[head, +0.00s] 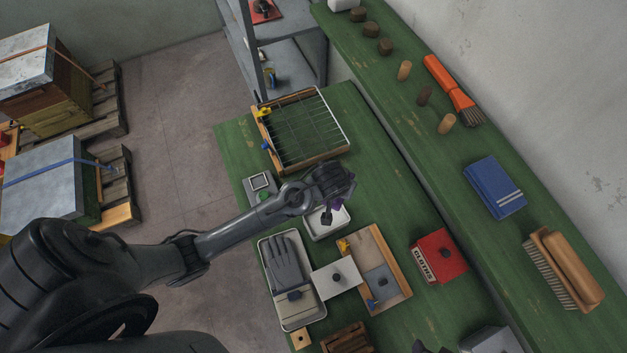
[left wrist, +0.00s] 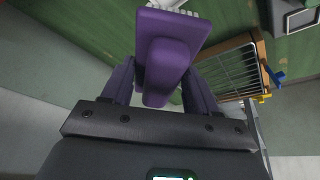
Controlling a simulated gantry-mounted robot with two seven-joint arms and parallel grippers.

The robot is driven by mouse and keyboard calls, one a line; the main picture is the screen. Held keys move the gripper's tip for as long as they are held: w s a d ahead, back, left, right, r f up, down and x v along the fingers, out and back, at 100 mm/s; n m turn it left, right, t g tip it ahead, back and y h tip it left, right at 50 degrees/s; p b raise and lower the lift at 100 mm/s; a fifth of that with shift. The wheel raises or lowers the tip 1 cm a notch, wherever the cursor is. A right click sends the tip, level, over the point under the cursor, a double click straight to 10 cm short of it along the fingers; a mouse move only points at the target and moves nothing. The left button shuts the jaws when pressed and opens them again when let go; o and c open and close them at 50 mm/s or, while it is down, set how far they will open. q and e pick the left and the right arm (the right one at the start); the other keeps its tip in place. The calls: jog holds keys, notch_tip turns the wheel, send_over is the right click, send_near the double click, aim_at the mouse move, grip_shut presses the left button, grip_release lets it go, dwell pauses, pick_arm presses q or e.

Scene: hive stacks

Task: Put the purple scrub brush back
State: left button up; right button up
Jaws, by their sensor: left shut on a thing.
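The purple scrub brush (left wrist: 168,52) is between the fingers of my left gripper (left wrist: 160,90) in the left wrist view. Its block and handle are purple, and pale bristles show at the top edge. In the head view my left gripper (head: 332,193) is over the green bench, and only a small purple bit of the brush shows beneath it. A small white tray (head: 344,221) lies below the gripper, partly hidden by it. I cannot tell the height of the brush above the bench. My right gripper is not seen clearly in either view.
A wooden frame with a wire grid (head: 308,130) lies beyond the gripper. A tray with grey gloves (head: 307,325), a wooden box (head: 404,284) and a red box (head: 440,256) are nearer.

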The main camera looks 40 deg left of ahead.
pick_arm(q)
notch_tip(320, 180, down, 7)
jog(key=a+b, duration=0.1)
jog(key=b, duration=0.2)
jog(key=shift+n+y, duration=0.3)
jog(key=shift+n, duration=0.1)
jog(key=w+a+f, duration=0.1)
jog(key=a+f, duration=0.1)
jog(key=a, duration=0.1)
jog(key=w+a+f, duration=0.1)
jog(key=a+f, duration=0.2)
jog(key=a, duration=0.1)
jog(key=a+f, duration=0.2)
jog(key=a, duration=0.2)
jog(key=shift+w+a+f, duration=0.15)
jog(key=shift+w+f, duration=0.1)
jog(key=shift+w, duration=0.15)
jog(key=shift+f, duration=2)
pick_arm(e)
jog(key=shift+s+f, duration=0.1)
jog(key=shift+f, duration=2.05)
pick_arm(q)
jog(key=shift+f, duration=0.2)
jog(key=o, duration=1)
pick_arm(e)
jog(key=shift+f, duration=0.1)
pick_arm(q)
jog(key=shift+r, duration=0.1)
